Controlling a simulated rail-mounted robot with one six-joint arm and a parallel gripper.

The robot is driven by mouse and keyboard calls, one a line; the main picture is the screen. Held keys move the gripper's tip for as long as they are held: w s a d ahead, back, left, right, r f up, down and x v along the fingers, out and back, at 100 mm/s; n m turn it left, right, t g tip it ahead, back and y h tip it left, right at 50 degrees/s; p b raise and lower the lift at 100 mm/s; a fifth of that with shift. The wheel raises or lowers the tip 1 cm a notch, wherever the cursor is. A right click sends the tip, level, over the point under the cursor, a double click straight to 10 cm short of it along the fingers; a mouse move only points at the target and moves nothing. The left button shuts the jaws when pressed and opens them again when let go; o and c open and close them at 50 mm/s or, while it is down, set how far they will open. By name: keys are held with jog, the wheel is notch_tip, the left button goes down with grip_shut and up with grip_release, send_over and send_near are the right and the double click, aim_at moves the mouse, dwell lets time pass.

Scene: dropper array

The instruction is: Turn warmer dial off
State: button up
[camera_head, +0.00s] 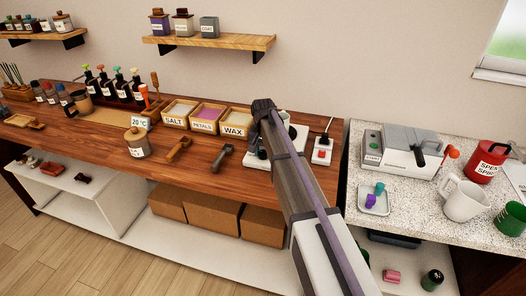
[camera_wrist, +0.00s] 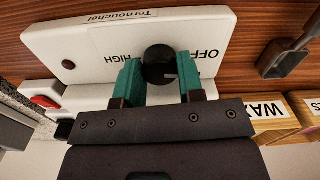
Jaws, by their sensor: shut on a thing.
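The warmer (camera_head: 294,158) is a white box at the right end of the wooden bench, partly hidden behind my arm. In the wrist view its white panel (camera_wrist: 90,45) carries the words OFF and HIGH and a name label. The round black dial (camera_wrist: 158,62) sits between those words, with a small pale mark on its right side. My gripper (camera_wrist: 160,78) has its two teal fingers on either side of the dial and is shut on it.
A small white box with a red button (camera_head: 322,151) stands right of the warmer. The WAX bin (camera_head: 235,128) and other open bins are to its left. A dark scoop (camera_head: 222,157) lies in front of the bins. A speckled counter (camera_head: 415,205) is at right.

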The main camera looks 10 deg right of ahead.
aim_at(263, 152)
jog(key=shift+n, duration=0.8)
jog(key=o, duration=0.9)
notch_tip(263, 152, up, 11)
jog(key=p, duration=1.1)
jog(key=shift+f, duration=0.1)
